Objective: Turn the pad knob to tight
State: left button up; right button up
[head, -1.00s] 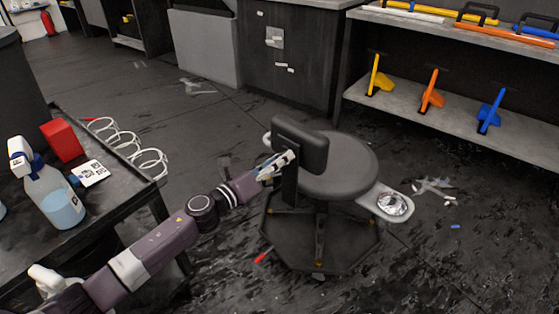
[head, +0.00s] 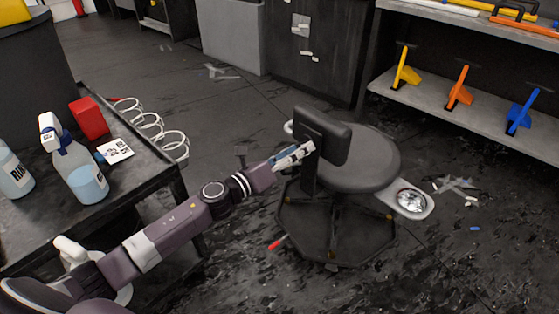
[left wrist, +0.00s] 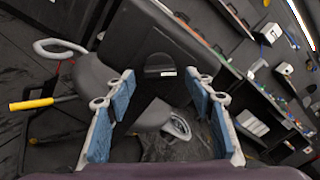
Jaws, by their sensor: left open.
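The wheeled stool (head: 362,160) has a round dark seat and an upright back pad (head: 322,135) on a post. In the left wrist view the back pad (left wrist: 150,30) fills the upper middle. Below it is a dark rounded part with a small white mark (left wrist: 160,66), which may be the pad knob; its setting cannot be read. My left gripper (head: 308,149) is at the near left side of the back pad. Touching cannot be told. My right gripper is out of view.
A dark cart (head: 155,185) at left carries spray bottles (head: 80,170), a red box (head: 89,118) and white rings. A side tray (head: 412,200) with a shiny dish juts from the stool. Shelves (head: 475,105) with coloured tools stand at right. The floor has scattered scraps.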

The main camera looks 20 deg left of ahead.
pick_arm(q)
jog(key=v, duration=1)
jog(key=shift+s, duration=0.25)
jog(key=shift+a, duration=0.15)
